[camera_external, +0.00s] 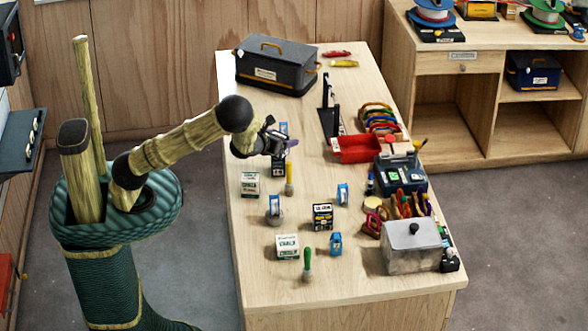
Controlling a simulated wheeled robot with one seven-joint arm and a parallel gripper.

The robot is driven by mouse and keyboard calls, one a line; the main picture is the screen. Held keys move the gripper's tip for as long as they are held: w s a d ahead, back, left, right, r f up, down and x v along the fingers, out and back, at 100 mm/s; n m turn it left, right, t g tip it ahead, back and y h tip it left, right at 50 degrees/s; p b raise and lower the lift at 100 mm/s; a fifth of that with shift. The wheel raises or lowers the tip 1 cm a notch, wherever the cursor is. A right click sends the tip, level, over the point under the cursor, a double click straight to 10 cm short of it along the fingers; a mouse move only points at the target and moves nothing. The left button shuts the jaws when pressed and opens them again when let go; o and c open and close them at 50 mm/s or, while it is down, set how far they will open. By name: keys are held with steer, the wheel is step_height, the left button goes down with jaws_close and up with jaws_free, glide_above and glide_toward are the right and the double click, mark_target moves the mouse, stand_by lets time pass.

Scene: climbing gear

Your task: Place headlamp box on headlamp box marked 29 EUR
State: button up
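Several small blue-and-white boxes stand on the wooden table (300,283); they look like headlamp boxes, but no 29 EUR mark can be read. One blue box (274,206) stands left of centre, another blue box (342,193) to its right, and a third blue box (336,244) nearer the front. A further blue piece (284,128) shows just behind my gripper. My gripper (284,143) is over the left half of the table, above a small dark box (278,170). Its fingers are too small and dark to tell whether they are open or hold anything.
White chalk boxes (250,184) (288,247), a black-and-white box (322,216) and a green-handled brush (307,264) stand nearby. A dark toolbox (276,66) is at the back. A red tray (357,149) and a grey lidded container (411,247) line the right. The front table edge is clear.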

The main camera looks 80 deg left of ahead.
steer(key=shift+r, duration=0.2)
steer(key=b+v, duration=1.1)
steer(key=v, duration=0.1)
stand_by(0.5)
steer(key=shift+o, duration=0.3)
